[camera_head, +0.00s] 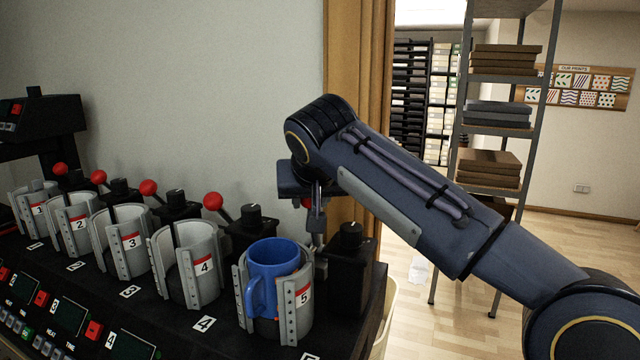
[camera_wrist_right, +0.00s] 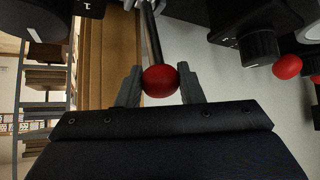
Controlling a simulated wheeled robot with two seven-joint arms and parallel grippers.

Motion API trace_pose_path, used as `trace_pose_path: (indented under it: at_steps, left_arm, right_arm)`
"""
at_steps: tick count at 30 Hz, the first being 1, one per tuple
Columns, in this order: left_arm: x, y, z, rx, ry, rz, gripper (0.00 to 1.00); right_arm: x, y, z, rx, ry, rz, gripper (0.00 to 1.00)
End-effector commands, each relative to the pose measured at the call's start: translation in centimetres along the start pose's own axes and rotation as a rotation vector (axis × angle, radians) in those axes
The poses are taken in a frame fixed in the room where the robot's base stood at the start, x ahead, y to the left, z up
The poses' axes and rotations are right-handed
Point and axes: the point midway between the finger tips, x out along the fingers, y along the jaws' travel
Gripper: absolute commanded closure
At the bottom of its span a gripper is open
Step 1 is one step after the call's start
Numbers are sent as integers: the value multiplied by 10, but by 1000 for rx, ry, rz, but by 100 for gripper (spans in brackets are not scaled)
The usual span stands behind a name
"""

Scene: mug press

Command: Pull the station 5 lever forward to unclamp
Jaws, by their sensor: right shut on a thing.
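The station 5 lever has a red ball knob (camera_wrist_right: 160,81) on a dark rod, seen in the right wrist view. My right gripper (camera_wrist_right: 160,88) is shut on this knob, with one finger on each side. In the head view my right gripper (camera_head: 317,215) is above and behind station 5, and the knob is mostly hidden by it. The station 5 clamp (camera_head: 304,297) is a grey curved cuff around a blue mug (camera_head: 273,268), which stands upright with its handle toward the front left. My left gripper is not in view.
Stations 1 to 4 stand in a row to the left with empty cuffs, such as the station 4 cuff (camera_head: 204,266), and red-knobbed levers (camera_head: 213,201). A black knob box (camera_head: 350,262) stands right of station 5. A metal shelf (camera_head: 500,130) stands at the back right.

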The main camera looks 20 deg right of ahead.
Motion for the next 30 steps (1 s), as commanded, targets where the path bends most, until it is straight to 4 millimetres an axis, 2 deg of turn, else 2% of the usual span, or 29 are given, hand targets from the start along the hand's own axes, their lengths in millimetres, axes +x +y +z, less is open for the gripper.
trace_pose_path:
  at_steps: [10,21,29,30]
  left_arm:
    - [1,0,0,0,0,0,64]
    - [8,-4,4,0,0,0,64]
    - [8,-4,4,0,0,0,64]
    - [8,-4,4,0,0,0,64]
  right_arm:
    - [-1,-2,2,-3,0,-3,77]
    - [-6,-12,18,-4,0,-4,77]
    - [-8,-12,19,-3,0,-3,78]
    - [-8,-12,18,-3,0,-3,64]
